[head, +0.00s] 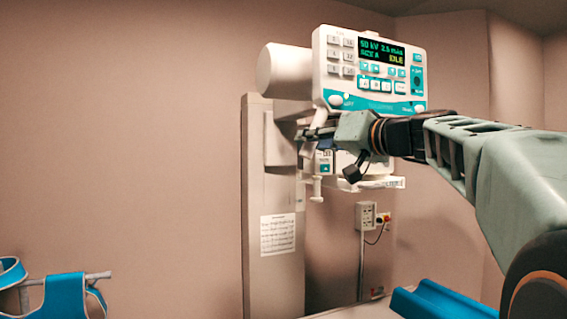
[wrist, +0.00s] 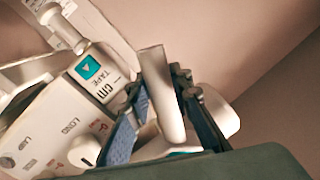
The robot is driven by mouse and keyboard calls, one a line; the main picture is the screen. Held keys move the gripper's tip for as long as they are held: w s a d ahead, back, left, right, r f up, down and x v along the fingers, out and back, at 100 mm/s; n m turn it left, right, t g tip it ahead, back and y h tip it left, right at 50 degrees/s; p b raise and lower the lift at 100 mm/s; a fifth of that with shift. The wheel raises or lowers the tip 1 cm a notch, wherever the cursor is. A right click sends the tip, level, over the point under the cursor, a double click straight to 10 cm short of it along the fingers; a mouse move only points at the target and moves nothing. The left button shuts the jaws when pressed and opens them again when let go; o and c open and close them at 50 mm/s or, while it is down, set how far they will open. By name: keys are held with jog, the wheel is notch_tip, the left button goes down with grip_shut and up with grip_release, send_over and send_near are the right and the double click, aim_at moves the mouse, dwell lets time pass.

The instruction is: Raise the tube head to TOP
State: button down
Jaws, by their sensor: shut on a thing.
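The tube head (head: 285,72) is a white cylinder with a control panel (head: 370,70) at its front, high on a pale upright column (head: 258,170). The panel's display shows green figures and a yellow word that looks like IDLE. My gripper (head: 318,132) is just below the panel, in front of the column. In the wrist view my gripper (wrist: 165,115) has its blue-padded fingers shut on a pale bar-like handle (wrist: 158,80). The fingers hide part of the handle. No TOP mark is readable in either view.
A wall socket (head: 366,215) is behind. A blue item on a rail (head: 75,295) is at lower left; a blue pad (head: 445,300) is at lower right.

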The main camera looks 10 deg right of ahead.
aim_at(312, 124)
notch_tip(312, 124, up, 6)
jog(key=shift+r+p, duration=0.2)
jog(key=shift+p, duration=0.95)
jog(key=c, duration=2)
grip_release()
jog(key=v, duration=0.7)
jog(key=shift+s+d, duration=0.1)
jog(key=shift+s, duration=0.15)
jog(key=shift+f, duration=0.1)
